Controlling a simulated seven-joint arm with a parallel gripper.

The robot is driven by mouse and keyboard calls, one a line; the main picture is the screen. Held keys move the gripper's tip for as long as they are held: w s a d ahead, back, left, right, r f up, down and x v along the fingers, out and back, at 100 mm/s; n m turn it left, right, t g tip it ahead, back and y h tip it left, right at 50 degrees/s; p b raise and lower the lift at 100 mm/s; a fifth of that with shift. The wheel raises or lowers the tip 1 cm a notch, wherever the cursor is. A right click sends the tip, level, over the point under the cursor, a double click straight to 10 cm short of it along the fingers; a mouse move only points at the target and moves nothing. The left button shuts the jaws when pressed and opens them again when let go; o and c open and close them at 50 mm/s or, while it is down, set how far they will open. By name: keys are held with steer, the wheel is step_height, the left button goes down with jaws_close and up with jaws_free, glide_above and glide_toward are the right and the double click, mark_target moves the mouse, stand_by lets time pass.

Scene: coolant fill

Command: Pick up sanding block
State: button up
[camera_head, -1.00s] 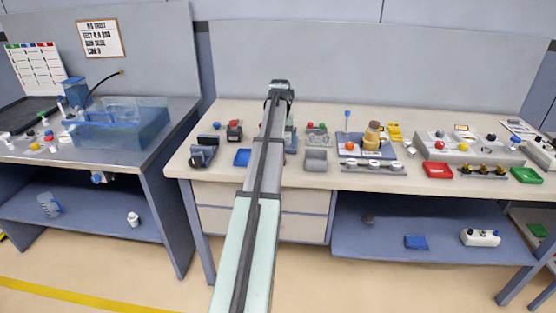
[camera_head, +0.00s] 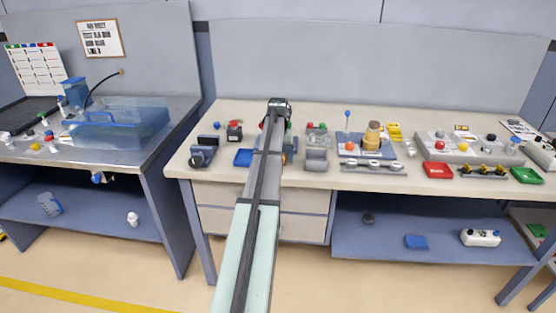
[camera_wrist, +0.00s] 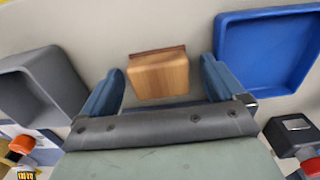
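The sanding block is a small wooden block (camera_wrist: 158,76) with a thin reddish-brown layer along its far edge. It sits on the pale bench top in the wrist view. My gripper (camera_wrist: 162,66) is open, with one blue finger on each side of the block and visible gaps between fingers and block. The block appears between the fingertips, but I cannot tell how far below them it is.
A blue tray (camera_wrist: 270,48) lies close to the right finger in the wrist view. A grey bin (camera_wrist: 42,88) lies to the left. A black device (camera_wrist: 292,130) is at the lower right. In the head view, the blue tray (camera_head: 243,157) and grey bin (camera_head: 316,160) flank my arm.

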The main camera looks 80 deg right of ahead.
steer(key=c, duration=1.1)
step_height(320, 180, up, 10)
stand_by(0.4)
